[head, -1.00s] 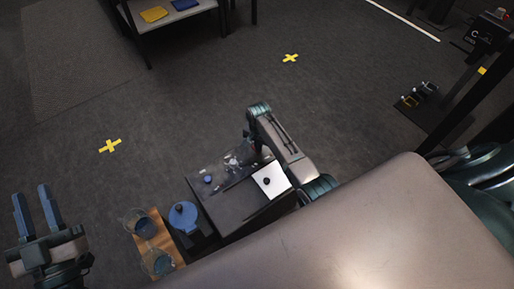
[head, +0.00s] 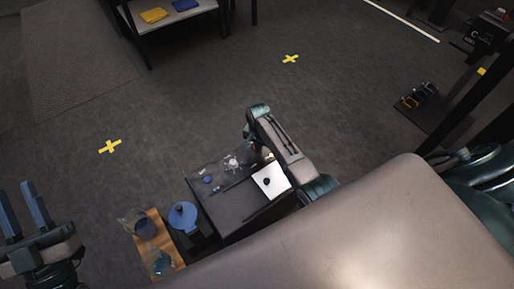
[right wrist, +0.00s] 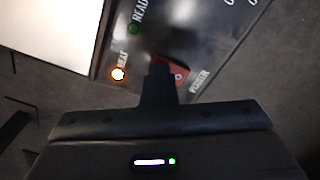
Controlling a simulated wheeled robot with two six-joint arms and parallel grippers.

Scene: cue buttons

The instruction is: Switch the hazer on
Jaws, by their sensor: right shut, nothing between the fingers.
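A dark control panel (right wrist: 190,35) fills the upper part of the right wrist view, with READY, HEAT and POWER lettering. A red switch (right wrist: 180,72) by POWER is partly hidden behind my right gripper (right wrist: 160,68), which is shut and empty with its tips at the switch. I cannot tell whether they touch. The lamp by HEAT (right wrist: 119,74) glows amber. The lamp by READY (right wrist: 133,28) is dull green. In the head view, my right gripper (head: 254,148) is over the panel's far edge, mostly hidden by its arm. My left gripper (head: 22,212) is open and empty.
A white plate (head: 271,174) with a black knob lies near the panel. A blue round-topped thing (head: 183,216) and a wooden board (head: 153,222) with clear vessels stand left of the dark unit (head: 235,210). A shelf (head: 185,14) stands behind.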

